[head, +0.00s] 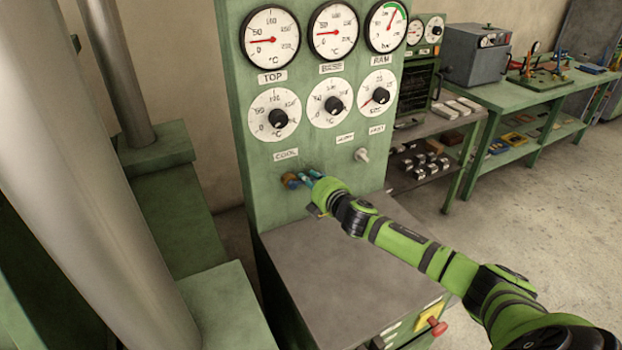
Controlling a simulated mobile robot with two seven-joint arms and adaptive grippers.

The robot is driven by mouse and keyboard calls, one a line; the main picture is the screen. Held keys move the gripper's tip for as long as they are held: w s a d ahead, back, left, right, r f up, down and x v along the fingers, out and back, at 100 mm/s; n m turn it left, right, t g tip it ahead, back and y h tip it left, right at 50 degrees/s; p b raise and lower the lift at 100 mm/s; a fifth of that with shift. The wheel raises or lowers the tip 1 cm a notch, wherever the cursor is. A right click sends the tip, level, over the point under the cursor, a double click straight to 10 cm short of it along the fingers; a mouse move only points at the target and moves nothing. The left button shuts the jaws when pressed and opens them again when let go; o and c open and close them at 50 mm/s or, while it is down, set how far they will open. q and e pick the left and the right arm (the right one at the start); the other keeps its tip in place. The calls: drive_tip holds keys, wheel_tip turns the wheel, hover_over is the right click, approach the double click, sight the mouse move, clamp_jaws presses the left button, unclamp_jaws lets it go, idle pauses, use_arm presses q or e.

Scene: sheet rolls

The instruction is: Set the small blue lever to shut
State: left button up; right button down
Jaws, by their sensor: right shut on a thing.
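The small blue lever (304,176) sticks out of the lower part of the green control panel (238,150), under the "COOL" label. My right gripper (312,180) is at the lever and shut on it; the fingers and wrist hide part of the lever, so its exact angle is hard to tell. An orange-brown fitting (290,180) sits just left of the lever on the panel. My left gripper is not in view.
Gauges (270,37) and dials (274,114) fill the panel above. A pale knob (361,155) is to the right. A grey cabinet top (350,255) lies below my right arm, with a red knob (437,326) in front. Thick columns (80,150) stand left; benches (520,92) stand behind right.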

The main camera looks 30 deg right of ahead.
drive_tip(key=shift+d+r, duration=0.2)
drive_tip(key=shift+r, duration=0.15)
drive_tip(key=c, duration=1.1)
unclamp_jaws()
drive_tip(key=shift+w+f, duration=0.15)
drive_tip(key=shift+f, duration=0.05)
drive_tip(key=shift+a, duration=0.1)
drive_tip(key=s, duration=0.4)
drive_tip(key=s+r, duration=0.1)
drive_tip(key=s, duration=0.3)
drive_tip(key=s+r, duration=0.1)
drive_tip(key=s, duration=0.2)
drive_tip(key=shift+s+a+r, duration=0.15)
drive_tip(key=shift+s+a, duration=0.15)
drive_tip(key=shift+s, duration=0.1)
